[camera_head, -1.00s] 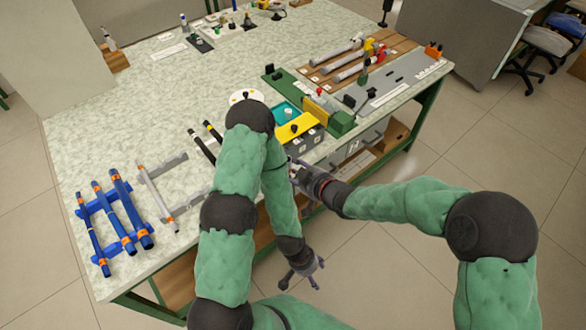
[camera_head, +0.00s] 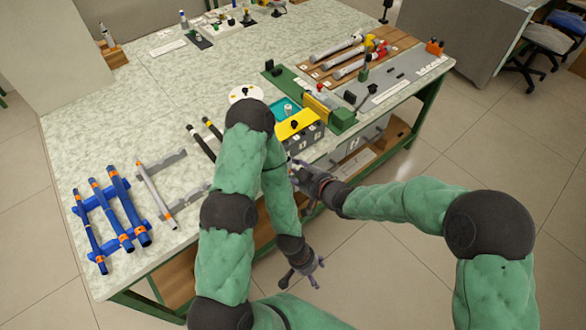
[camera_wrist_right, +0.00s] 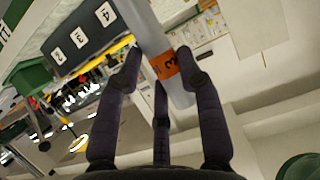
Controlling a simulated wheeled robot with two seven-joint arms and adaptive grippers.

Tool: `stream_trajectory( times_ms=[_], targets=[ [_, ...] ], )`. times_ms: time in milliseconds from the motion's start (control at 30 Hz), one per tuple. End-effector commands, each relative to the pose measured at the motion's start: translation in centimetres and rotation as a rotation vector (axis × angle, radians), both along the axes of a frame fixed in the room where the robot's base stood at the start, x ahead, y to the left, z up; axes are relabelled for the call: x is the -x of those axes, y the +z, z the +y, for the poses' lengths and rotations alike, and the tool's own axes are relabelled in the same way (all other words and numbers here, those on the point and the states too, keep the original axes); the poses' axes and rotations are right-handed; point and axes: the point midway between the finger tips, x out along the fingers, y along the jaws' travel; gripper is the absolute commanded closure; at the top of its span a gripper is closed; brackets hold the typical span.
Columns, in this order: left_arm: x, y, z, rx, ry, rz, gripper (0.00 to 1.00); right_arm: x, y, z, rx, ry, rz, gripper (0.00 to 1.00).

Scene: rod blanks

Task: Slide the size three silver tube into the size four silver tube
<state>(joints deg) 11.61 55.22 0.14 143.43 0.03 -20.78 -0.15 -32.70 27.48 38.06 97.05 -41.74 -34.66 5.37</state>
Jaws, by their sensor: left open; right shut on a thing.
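My right gripper (camera_wrist_right: 162,70) is shut on a silver tube (camera_wrist_right: 150,28) with an orange band marked 3, seen in the right wrist view. The tube slants up out of the top of that view, its near end just past the fingers. In the head view my right gripper (camera_head: 298,172) is at the table's front edge, and the tube is hard to make out there. Another silver tube (camera_head: 156,193) with orange bands lies on a grey rack at the left; its number is too small to read. My left gripper (camera_head: 302,272) is open and empty, low in front of the table.
Several blue tubes (camera_head: 131,207) lie on a blue rack left of the silver tube. Two black tubes (camera_head: 201,144) lie behind my left arm. A numbered dark box (camera_head: 306,138) with a yellow top stands near my right gripper. Grey tubes (camera_head: 335,48) lie on a wooden board at the back.

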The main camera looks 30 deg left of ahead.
Motion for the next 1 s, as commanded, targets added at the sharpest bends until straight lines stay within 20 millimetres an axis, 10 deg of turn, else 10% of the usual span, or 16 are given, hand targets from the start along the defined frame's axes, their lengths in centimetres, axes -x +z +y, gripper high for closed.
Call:
stream_trajectory(
  times_ms=[467, 500, 567, 1000],
  targets=[
    [0.00, -0.86, 0.00, 0.000, 0.000, 0.000, 0.30, -0.02, -1.09, 0.00, 0.000, 0.000, 0.000, 0.81],
    [0.00, -0.81, 0.00, 0.000, 0.000, 0.000, 0.30, -0.02, -1.02, -0.01, 0.000, 0.000, 0.000, 0.54],
    [0.00, -0.78, 0.00, 0.000, 0.000, 0.000, 0.30, -0.01, -0.99, 0.00, 0.000, 0.000, 0.000, 0.38],
    [-0.01, -0.77, 0.01, 0.000, 0.000, 0.000, 0.30, 0.08, -0.84, -0.34, 0.000, -0.001, 0.000, 0.35]
  ],
)
